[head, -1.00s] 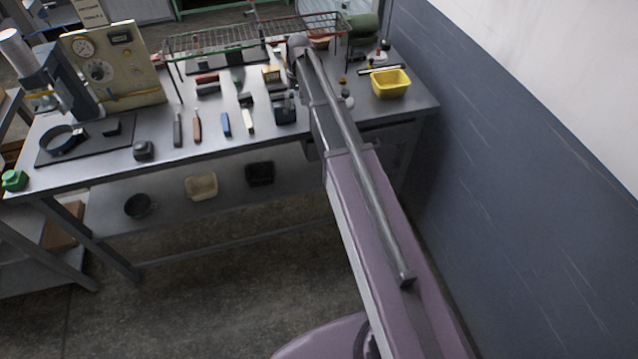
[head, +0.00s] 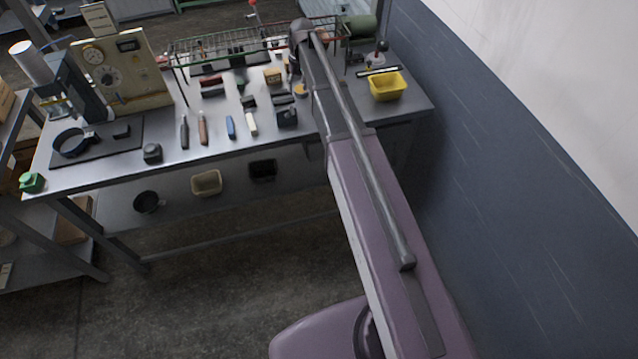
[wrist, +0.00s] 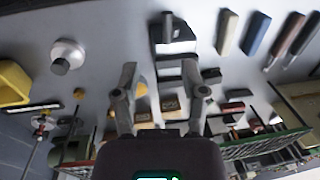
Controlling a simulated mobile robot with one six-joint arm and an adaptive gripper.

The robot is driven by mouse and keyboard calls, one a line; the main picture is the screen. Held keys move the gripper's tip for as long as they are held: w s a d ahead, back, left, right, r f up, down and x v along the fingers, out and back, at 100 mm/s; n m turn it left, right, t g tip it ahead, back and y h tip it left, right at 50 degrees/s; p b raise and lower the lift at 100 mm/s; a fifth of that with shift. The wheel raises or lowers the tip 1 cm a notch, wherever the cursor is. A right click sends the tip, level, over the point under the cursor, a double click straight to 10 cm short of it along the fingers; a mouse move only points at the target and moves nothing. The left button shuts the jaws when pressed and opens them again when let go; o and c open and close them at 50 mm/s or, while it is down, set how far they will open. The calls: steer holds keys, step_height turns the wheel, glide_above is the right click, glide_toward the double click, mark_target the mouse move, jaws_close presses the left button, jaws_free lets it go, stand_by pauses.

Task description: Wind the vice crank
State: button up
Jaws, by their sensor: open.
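I cannot make out a vice crank for certain. A dark blocky fixture (head: 287,117), possibly a small vice, sits near the bench's front edge; what looks like the same fixture shows at the top of the wrist view (wrist: 174,33). A small red-topped piece with a stem (head: 379,52) stands at the back right, and it also shows at the left of the wrist view (wrist: 42,124). My gripper (wrist: 160,95) is open above the bench, its fingers apart with nothing held between them. In the head view my arm hides it.
The steel bench (head: 95,180) carries several hand tools, a gauge panel (head: 118,75) and a wire rack (head: 225,45) along the back. A yellow bin (head: 386,87) stands right of my arm, near the blue wall (head: 500,150). A round pale knob (wrist: 68,55) shows in the wrist view.

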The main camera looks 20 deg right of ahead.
steer(key=shift+r+p, duration=1.75)
steer(key=shift+r, duration=0.3)
steer(key=s+f+b, duration=1.1)
steer(key=s, duration=0.3)
steer(key=s+a+f+h+b, duration=0.1)
steer(key=s+f+b, duration=0.9)
steer(key=s, duration=0.4)
steer(key=shift+s+f+b, duration=0.35)
steer(key=shift+f, duration=0.05)
steer(key=shift+a, duration=0.1)
steer(key=shift+s, duration=0.15)
steer(key=shift+a, duration=0.1)
